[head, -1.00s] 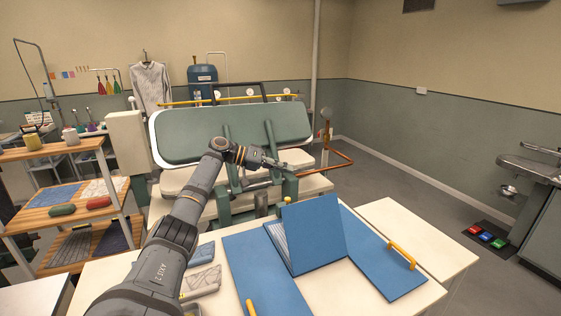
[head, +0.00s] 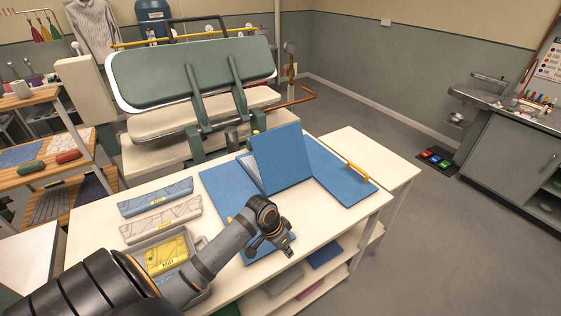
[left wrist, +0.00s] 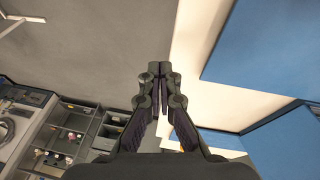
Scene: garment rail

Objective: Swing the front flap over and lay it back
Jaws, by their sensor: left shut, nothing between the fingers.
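A blue folding board lies on the white table. Its middle flap (head: 283,157) stands tilted up, with a strip of striped cloth (head: 249,172) showing at its left edge. The left panel (head: 222,184) lies flat, its near part partly covered by my arm. The right panel (head: 330,172) lies flat and bears a yellow handle (head: 362,174). My left gripper (head: 289,252) is over the table's near edge, in front of the board, apart from the raised flap. Its fingers are together and empty in the left wrist view (left wrist: 161,72), with blue board surfaces at right. My right gripper is out of view.
The white table (head: 107,208) holds folded cloths (head: 160,222) and a grey tray (head: 206,240) with a yellow cloth at left. A green press (head: 190,75) stands behind. A low shelf is under the table. Open floor (head: 440,240) lies to the right.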

